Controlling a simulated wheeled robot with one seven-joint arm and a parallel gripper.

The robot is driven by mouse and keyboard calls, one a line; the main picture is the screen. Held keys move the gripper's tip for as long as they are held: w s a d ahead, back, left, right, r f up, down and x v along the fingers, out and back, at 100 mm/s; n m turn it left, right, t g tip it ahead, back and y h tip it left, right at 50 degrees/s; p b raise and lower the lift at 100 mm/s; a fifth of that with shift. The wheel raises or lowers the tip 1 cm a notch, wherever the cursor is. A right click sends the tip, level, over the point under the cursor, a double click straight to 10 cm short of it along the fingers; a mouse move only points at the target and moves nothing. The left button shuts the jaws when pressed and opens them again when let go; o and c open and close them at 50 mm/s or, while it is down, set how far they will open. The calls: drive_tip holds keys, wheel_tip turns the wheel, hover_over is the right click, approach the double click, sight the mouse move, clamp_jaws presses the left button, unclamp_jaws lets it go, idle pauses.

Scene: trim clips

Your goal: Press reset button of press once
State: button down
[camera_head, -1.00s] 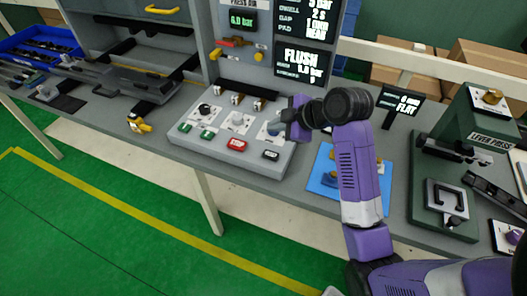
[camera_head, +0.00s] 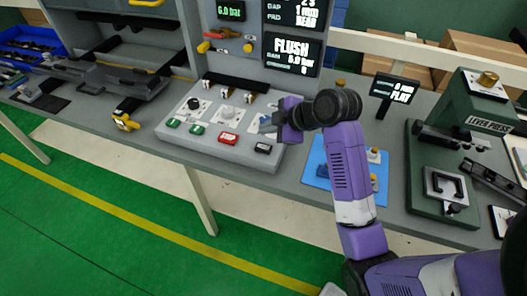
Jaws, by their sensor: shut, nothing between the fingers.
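The press's grey control box (camera_head: 190,143) sits on the bench front. It has several knobs on top, two green buttons (camera_head: 197,129), a red button (camera_head: 228,138) and a black button (camera_head: 263,148) along its front. The button labels are too small to read, so I cannot tell which one is reset. My gripper (camera_head: 268,125) is shut and empty at the box's right end, by the right knob plate and behind the black button. The arm partly hides that plate, and contact is not clear.
A display reading FLUSH (camera_head: 293,50) stands behind the box. A blue mat (camera_head: 315,172) with small parts lies under my arm. A green lever press (camera_head: 437,190) stands at right. A yellow-handled tool (camera_head: 125,121) lies left of the box.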

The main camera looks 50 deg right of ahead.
sight(266, 148)
drive_tip(key=shift+f+b, duration=1.25)
drive_tip(key=shift+f, duration=0.9)
drive_tip(key=shift+f, duration=0.4)
drive_tip(key=shift+f+b, duration=0.55)
idle(0.9)
idle(0.3)
drive_tip(key=shift+r+p, duration=0.9)
drive_tip(key=shift+r, duration=0.1)
wheel_tip(266, 148, up, 5)
drive_tip(key=p, duration=0.4)
